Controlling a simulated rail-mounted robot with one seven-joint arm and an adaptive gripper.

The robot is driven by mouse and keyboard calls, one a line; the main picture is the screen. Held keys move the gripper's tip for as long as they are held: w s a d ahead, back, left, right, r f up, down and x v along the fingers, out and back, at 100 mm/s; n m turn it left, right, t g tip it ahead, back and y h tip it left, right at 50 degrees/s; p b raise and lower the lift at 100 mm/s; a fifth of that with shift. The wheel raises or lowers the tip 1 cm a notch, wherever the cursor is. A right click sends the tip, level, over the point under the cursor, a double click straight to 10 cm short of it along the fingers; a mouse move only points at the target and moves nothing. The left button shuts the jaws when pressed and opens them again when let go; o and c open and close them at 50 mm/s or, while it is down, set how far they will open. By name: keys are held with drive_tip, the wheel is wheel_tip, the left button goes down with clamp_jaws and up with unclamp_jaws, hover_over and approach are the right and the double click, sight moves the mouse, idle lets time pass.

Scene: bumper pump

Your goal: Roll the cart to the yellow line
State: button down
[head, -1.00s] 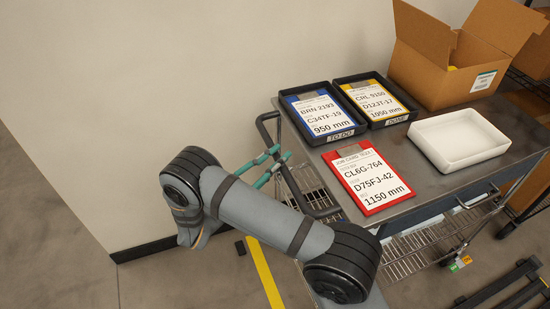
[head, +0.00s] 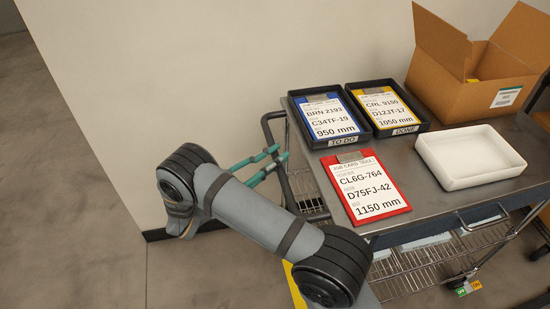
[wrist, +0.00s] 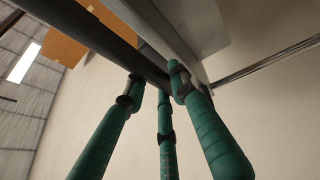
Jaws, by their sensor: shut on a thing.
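The cart (head: 424,226) is a grey metal-topped cart with a wire lower shelf, on the right of the head view. Its dark push handle (head: 283,184) is a bent tube on the cart's left end. My gripper (head: 280,158) has green fingers shut on this handle. The wrist view shows the fingers (wrist: 157,88) closed about the dark handle bar (wrist: 128,50). The yellow line (head: 296,287) shows on the floor as a short strip at the bottom of the head view, mostly hidden behind my arm and the cart.
On the cart lie a red job card (head: 366,189), a TO DO tray (head: 328,117), a DONE tray (head: 387,107), a white bin (head: 470,157) and an open cardboard box (head: 476,68). The pale wall (head: 200,70) stands close behind. Floor at left (head: 90,215) is clear.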

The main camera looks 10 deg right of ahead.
drive_tip(key=shift+a, duration=0.15)
drive_tip(key=c, duration=1.7)
unclamp_jaws()
drive_tip(key=shift+a, duration=0.1)
drive_tip(key=o, duration=0.3)
drive_tip(key=v, duration=1.1)
drive_tip(key=shift+s+a+f, duration=0.2)
drive_tip(key=shift+s+a, duration=0.1)
drive_tip(key=shift+d, duration=0.1)
